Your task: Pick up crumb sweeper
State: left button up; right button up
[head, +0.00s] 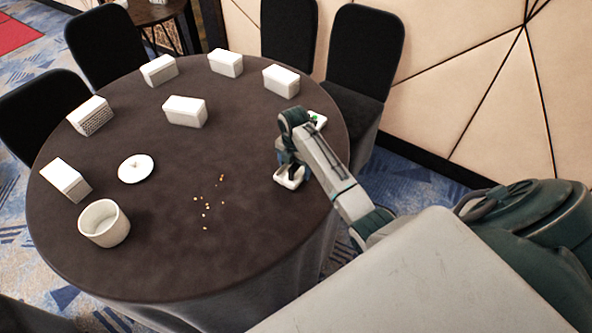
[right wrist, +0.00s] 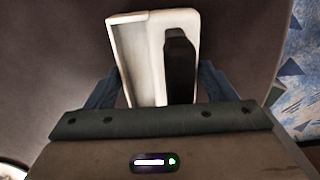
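The crumb sweeper (head: 289,179) is white and sits near the right edge of the round table (head: 235,262). In the right wrist view the sweeper (right wrist: 135,55) shows a white body and a dark handle (right wrist: 180,65). My right gripper (head: 290,168) points down over it. In the right wrist view the fingers of my right gripper (right wrist: 160,88) are spread apart, one on each side of the sweeper; I see no clear grip on it. Their lower parts are hidden by the gripper body. My left gripper is not in view.
Crumbs (head: 208,205) lie mid-table. A white pot (head: 104,223), a round white lid (head: 136,168) and several white boxes (head: 185,111) stand left and back. A white item with green (head: 318,120) is partly behind my arm. Black chairs (head: 365,60) ring the far side.

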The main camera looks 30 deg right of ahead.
jog(key=c, duration=0.6)
jog(key=shift+r, duration=0.1)
